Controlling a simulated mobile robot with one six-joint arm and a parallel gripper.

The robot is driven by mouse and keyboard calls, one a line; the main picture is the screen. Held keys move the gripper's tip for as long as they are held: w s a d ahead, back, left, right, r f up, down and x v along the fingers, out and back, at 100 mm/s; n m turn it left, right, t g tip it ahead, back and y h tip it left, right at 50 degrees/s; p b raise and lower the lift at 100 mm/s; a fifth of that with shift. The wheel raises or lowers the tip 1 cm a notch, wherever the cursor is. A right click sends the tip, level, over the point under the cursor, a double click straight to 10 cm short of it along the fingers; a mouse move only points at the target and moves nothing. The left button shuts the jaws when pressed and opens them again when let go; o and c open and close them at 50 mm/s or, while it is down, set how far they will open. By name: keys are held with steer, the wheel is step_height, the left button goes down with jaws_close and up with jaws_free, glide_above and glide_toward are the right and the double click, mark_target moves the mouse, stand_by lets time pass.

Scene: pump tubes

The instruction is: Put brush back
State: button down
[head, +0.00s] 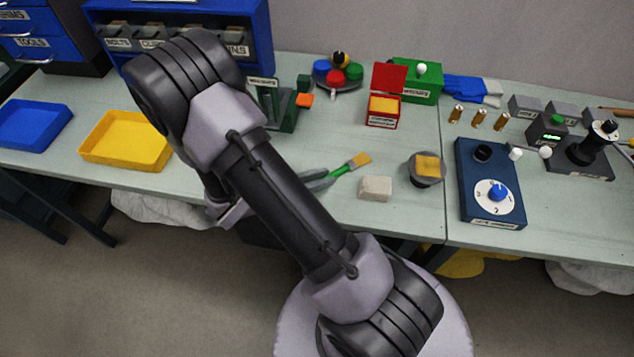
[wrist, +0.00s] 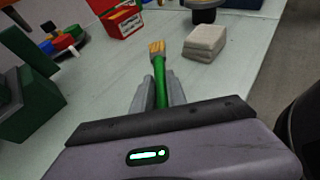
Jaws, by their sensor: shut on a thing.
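The brush has a green handle and tan bristles; its bristles (head: 359,160) show in the head view near the front middle of the bench. In the wrist view the brush (wrist: 160,72) points away from me, its handle between the two fingers. My gripper (wrist: 158,93) is shut on the handle; in the head view the gripper (head: 322,179) shows just past my arm, which hides the rest of it. I cannot tell how far the brush is above the bench.
A pale block (head: 375,188) lies just right of the brush, with a round dark holder (head: 426,172) bearing a yellow pad beyond it. A green stand (head: 277,108) is behind, a red box (head: 383,108) further back. A yellow tray (head: 126,158) and blue tray (head: 36,146) stand left.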

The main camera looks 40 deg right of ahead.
steer(key=shift+d, duration=0.2)
steer(key=c, duration=1.3)
jaws_free()
steer(key=shift+c, duration=0.2)
steer(key=shift+r, duration=0.1)
